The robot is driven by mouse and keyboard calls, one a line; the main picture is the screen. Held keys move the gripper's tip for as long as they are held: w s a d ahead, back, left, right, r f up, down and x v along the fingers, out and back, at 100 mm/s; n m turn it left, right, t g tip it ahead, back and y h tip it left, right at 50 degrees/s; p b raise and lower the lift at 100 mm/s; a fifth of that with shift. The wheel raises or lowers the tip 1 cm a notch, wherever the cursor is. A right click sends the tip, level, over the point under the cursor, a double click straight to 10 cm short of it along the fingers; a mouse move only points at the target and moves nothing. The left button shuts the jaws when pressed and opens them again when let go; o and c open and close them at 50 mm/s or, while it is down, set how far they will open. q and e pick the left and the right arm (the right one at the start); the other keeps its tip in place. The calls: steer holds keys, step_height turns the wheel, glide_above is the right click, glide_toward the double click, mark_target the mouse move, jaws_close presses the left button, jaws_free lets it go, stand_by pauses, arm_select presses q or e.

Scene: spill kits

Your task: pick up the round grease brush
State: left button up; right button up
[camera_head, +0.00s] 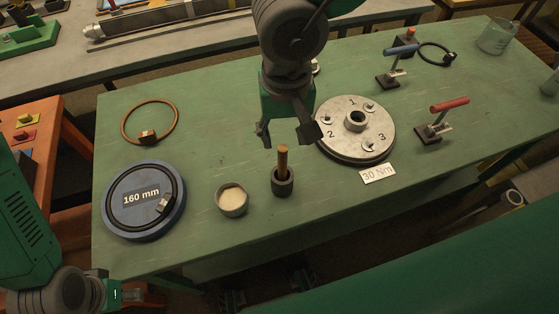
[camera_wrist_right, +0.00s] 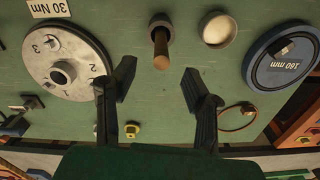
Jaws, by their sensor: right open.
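The round grease brush (camera_head: 283,160) stands upright with its brown wooden handle up, in a small dark cup (camera_head: 283,186) near the table's front edge. Its bristle end is hidden in the cup. In the right wrist view the handle (camera_wrist_right: 161,45) shows just beyond and between my fingertips. My right gripper (camera_head: 287,138) is open and empty, above and slightly behind the handle, apart from it; its spread fingers also show in the wrist view (camera_wrist_right: 158,82). My left gripper (camera_head: 112,292) is at the lower left, off the table's front; its fingers are not clear.
A grease pot (camera_head: 232,200) stands left of the cup. A blue disc marked 160 mm (camera_head: 140,222) lies farther left, a brown ring (camera_head: 173,112) behind it. A metal flange (camera_head: 340,148) sits right, beside the 30 Nm card (camera_head: 378,173). Red (camera_head: 449,104) and blue (camera_head: 401,50) handled tools stand beyond.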

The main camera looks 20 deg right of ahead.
mark_target(282, 149)
steer(key=f, duration=0.4)
steer(key=shift+s+a+f+b, duration=0.1)
steer(key=shift+a+f+b, duration=0.1)
steer(key=shift+f+b, duration=0.15)
steer(key=shift+w+f, duration=0.2)
steer(key=shift+f, duration=0.25)
step_height(282, 149, down, 5)
steer(key=shift+w+d+r+b, duration=0.1)
steer(key=shift+w+d+b, duration=0.05)
steer(key=shift+b, duration=0.55)
jaws_close()
